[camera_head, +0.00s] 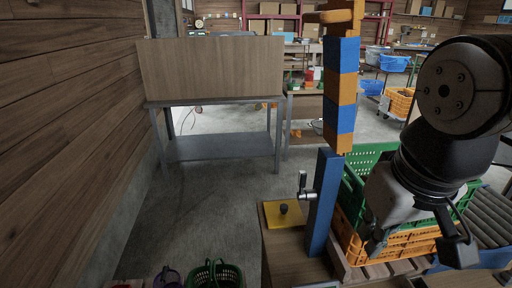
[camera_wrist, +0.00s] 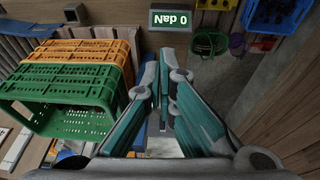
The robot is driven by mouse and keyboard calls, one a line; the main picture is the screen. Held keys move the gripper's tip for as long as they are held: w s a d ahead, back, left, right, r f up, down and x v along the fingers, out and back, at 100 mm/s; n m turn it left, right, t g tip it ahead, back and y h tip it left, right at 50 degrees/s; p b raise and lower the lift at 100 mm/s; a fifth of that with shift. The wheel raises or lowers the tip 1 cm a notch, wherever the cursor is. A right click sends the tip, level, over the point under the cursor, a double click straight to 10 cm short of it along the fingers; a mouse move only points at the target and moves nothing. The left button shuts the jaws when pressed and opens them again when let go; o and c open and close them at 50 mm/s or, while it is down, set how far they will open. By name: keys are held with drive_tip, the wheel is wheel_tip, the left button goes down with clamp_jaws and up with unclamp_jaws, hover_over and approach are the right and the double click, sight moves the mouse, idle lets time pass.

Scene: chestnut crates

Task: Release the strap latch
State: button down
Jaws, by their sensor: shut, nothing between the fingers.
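A silver metal lever (camera_head: 307,188), which looks like the latch, sticks out from the left side of an upright blue post (camera_head: 324,200) in the head view. The lever cannot be made out in the wrist view.
A yellow plate with a black knob (camera_head: 283,211) lies left of the post. A green crate (camera_wrist: 65,95) and orange crate (camera_wrist: 85,52) stand beside my gripper. A display (camera_wrist: 180,19) reads 0 daN, upside down. A grey table (camera_head: 215,148) stands behind; floor before it is clear.

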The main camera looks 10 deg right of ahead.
drive_tip(key=w+d+f+g+h+b, duration=0.1)
drive_tip(key=w+f+g+h, duration=0.1)
drive_tip(key=w, duration=0.4)
drive_tip(key=w+d+f+g+h, duration=0.1)
drive_tip(key=w+f+h, duration=0.1)
drive_tip(key=w, duration=0.4)
drive_tip(key=n+h+b, duration=0.2)
drive_tip(key=h, duration=0.6)
hover_over(302, 186)
drive_tip(key=s+a, duration=0.2)
drive_tip(key=a, duration=0.1)
wheel_tip(302, 186, down, 5)
drive_tip(key=w+a+f+n+t+h, duration=0.1)
drive_tip(key=w+a+f+t+h, duration=0.2)
drive_tip(key=w+a, duration=0.4)
drive_tip(key=a+t+h, duration=0.1)
drive_tip(key=a+t, duration=0.1)
drive_tip(key=shift+n+t, duration=0.3)
drive_tip(key=shift+t, duration=0.1)
drive_tip(key=x, duration=1)
drive_tip(key=shift+s+r+p, duration=0.1)
drive_tip(key=shift+s+p, duration=0.25)
drive_tip(key=shift+s, duration=0.65)
drive_tip(key=shift+s+r+p, duration=0.15)
drive_tip(key=shift+s+p, duration=0.15)
drive_tip(key=shift+s, duration=0.75)
